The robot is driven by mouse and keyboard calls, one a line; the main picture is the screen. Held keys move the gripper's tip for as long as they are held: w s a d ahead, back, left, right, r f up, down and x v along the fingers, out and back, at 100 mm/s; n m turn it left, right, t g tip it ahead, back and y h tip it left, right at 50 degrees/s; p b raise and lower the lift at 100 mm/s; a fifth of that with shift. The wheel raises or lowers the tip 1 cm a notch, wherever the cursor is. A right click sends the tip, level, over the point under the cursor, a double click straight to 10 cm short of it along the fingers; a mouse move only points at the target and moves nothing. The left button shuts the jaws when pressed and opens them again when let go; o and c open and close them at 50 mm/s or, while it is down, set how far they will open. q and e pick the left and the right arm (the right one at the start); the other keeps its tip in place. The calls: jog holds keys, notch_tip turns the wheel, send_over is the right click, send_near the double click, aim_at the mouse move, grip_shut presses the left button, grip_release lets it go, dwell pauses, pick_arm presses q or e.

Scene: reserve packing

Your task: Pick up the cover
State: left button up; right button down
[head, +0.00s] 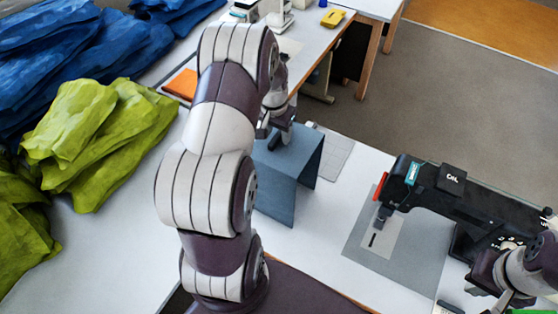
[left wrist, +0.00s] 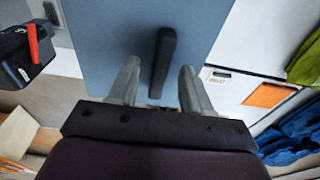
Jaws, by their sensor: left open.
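The cover (head: 278,186) is a blue-grey, box-shaped shell standing on the white table, left of the sewing machine. In the left wrist view its flat top (left wrist: 110,30) fills the middle, with a black bar handle (left wrist: 165,58) on it. My left gripper (head: 277,134) is over the top of the cover. In the left wrist view my left gripper (left wrist: 160,84) is open, with one finger on each side of the handle and a gap to each. My left arm hides part of the cover in the head view. My right gripper's fingers do not show.
A black sewing machine (head: 465,200) stands right of the cover on a grey mat (head: 357,236). Green bags (head: 95,135) and blue bags (head: 75,60) lie at the left. An orange item (head: 181,84) lies behind my left arm. My right arm shows at the lower right.

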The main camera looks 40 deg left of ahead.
pick_arm(q)
jog(key=shift+d+f, duration=0.1)
jog(key=shift+f, duration=0.2)
jog(key=shift+c, duration=0.3)
jog(key=shift+w, duration=0.1)
grip_shut()
dwell(0.8)
